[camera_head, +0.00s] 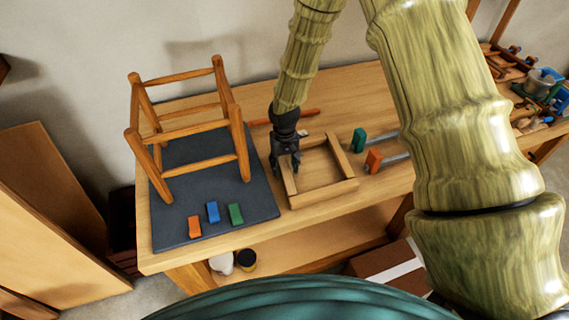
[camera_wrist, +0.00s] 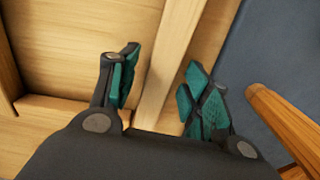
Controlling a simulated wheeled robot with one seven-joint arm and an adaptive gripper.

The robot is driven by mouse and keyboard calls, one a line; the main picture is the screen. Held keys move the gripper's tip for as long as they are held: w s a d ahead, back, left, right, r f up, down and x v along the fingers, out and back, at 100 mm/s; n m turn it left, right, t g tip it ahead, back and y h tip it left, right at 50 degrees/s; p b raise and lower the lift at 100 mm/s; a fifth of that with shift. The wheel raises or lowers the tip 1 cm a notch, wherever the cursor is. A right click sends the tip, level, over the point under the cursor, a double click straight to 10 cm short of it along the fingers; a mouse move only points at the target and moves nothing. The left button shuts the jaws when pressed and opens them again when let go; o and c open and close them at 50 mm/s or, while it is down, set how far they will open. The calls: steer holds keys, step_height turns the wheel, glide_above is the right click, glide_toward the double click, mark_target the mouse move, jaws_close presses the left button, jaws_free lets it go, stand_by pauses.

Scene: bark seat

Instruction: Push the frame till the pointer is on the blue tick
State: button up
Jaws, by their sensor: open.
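A flat, light wooden frame (camera_head: 322,200) lies on the workbench; its bars also show in the wrist view (camera_wrist: 168,65). My gripper (camera_head: 285,165) points down at the frame's left bar. In the wrist view my gripper (camera_wrist: 163,88) is open, with one teal-padded finger on each side of that bar; I cannot tell whether they touch it. A stool-like wooden frame (camera_head: 190,130) with legs stands on a dark mat (camera_head: 255,205). A blue block (camera_head: 212,212) lies on the mat between an orange block (camera_head: 194,227) and a green block (camera_head: 236,214). I cannot make out a pointer or ticks.
An orange-red rod (camera_head: 305,114) lies behind my gripper. A green-ended clamp (camera_head: 359,140) and an orange-ended clamp (camera_head: 374,161) lie right of the flat frame. Tools and pots crowd the far right. A stool leg (camera_wrist: 285,125) is close to my right finger in the wrist view.

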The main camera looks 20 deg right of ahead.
steer(key=shift+f, duration=0.2)
jaws_close()
